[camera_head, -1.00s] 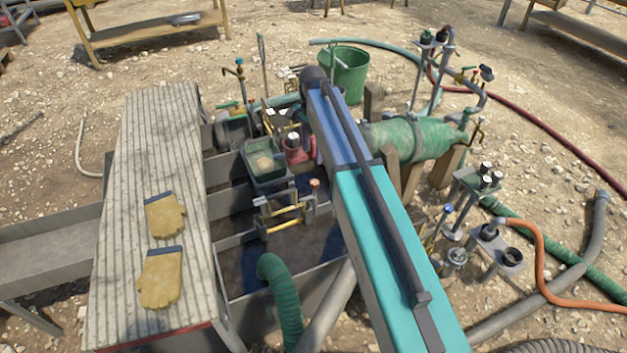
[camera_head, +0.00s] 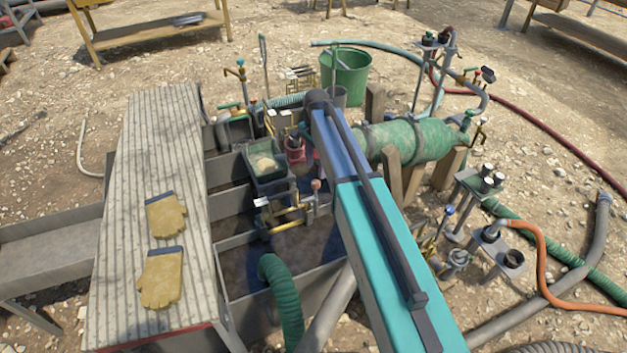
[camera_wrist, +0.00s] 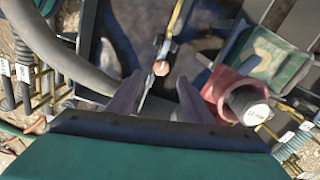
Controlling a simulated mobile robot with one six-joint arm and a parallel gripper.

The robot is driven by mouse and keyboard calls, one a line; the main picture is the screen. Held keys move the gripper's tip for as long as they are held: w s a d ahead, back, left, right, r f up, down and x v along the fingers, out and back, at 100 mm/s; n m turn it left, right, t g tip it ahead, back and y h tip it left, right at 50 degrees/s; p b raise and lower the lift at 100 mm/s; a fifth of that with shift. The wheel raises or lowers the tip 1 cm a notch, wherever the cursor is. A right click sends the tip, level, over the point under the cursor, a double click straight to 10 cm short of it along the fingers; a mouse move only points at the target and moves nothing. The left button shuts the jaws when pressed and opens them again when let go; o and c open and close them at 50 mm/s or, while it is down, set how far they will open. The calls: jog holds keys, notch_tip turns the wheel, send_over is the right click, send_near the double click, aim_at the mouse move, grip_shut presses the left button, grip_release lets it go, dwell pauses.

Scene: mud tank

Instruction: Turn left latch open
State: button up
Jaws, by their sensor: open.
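My gripper (camera_wrist: 158,97) is open, with its two grey fingers pointing up the wrist view and apart. A copper-coloured round knob (camera_wrist: 161,68) on a thin metal stem lies just beyond and between the fingertips, with a yellow rod (camera_wrist: 176,18) above it. In the head view a similar orange knob (camera_head: 316,184) stands at the tank's edge, near a yellow-barred fitting (camera_head: 285,218). I cannot tell which of these parts is the left latch. My arm hides the gripper in the head view.
A red pot (camera_wrist: 222,90) with a white-capped cylinder (camera_wrist: 247,104) sits close right of the fingers. A green tray (camera_wrist: 268,58) is beyond it. A thick grey hose (camera_wrist: 60,50) crosses at left. A walkway with gloves (camera_head: 165,215) flanks the tank.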

aim_at(316, 183)
jog(key=shift+f, duration=3.6)
